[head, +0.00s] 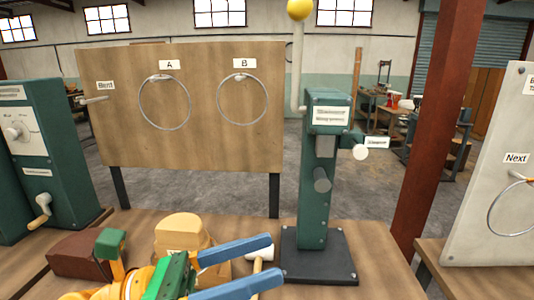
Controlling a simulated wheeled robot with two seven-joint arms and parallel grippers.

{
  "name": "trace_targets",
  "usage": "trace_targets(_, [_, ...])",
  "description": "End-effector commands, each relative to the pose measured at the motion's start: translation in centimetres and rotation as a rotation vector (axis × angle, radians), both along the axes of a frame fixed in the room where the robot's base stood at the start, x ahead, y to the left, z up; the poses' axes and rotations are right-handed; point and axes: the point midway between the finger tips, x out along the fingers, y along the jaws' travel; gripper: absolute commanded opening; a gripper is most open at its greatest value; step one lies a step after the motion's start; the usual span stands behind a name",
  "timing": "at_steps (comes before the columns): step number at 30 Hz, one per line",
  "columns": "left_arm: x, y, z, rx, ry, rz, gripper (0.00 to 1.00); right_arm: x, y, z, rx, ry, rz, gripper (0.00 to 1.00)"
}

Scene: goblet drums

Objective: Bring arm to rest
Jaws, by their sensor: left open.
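My left gripper (276,256) shows at the bottom centre of the head view. Its two blue fingers are spread apart and point right, with nothing held between them. Its orange and green arm parts come in low at the bottom left. The gripper is over the wooden bench, in front of the green press-like stand (313,195) and left of its dark base. A white cylindrical piece with a tan handle (260,254) shows partly behind the fingers. My right gripper is not in view.
A tan block (181,232) and a brown block (82,256) are on the bench behind my arm. A wooden board (190,140) holds rings at A and B. A green cabinet (60,150) is at left, a grey panel (500,180) at right. A rust-red post (432,120) stands right of the stand.

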Motion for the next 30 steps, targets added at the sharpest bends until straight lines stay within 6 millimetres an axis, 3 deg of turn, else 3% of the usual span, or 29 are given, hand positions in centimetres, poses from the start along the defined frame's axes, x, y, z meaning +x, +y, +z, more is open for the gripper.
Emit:
trace_targets(2, [3.5, 2.9, 2.1, -0.455, 0.381, 0.092, 0.73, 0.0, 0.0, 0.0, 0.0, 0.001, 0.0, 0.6])
trace_targets(3, [6.1, 5.7, 1.2, -0.696, 0.608, 0.167, 0.73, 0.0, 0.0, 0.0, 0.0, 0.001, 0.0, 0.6])
trace_targets(5, [9.2, 9.9, -2.7, -1.003, 0.923, 0.294, 0.73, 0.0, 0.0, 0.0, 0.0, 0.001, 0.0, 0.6])
trace_targets(7, [10.7, 13.6, -9.1, -1.28, 1.226, 0.447, 0.73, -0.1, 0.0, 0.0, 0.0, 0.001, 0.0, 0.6])
trace_targets(9, [10.1, 15.8, -15.9, -1.5, 1.48, 0.605, 0.73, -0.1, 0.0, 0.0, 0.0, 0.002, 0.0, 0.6])
trace_targets(12, [6.9, 17.2, -24.0, -1.727, 1.757, 0.824, 0.73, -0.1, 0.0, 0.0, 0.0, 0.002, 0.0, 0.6])
trace_targets(15, [2.7, 17.3, -29.8, -1.881, 1.961, 1.027, 0.73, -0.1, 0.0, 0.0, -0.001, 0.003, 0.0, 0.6])
trace_targets(17, [0.0, 17.0, -32.4, -1.952, 2.059, 1.146, 0.73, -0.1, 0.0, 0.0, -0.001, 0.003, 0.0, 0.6])
trace_targets(18, [-1.9, 16.8, -33.8, 1.976, -2.099, -1.212, 0.73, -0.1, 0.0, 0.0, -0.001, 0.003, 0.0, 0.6])
trace_targets(24, [-11.2, 14.9, -38.5, 1.619, -1.79, -1.238, 0.73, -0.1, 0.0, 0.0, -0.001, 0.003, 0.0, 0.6])
trace_targets(30, [-10.7, 14.7, -47.1, 1.571, -1.764, -1.279, 0.73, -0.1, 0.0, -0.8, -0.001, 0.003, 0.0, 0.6])
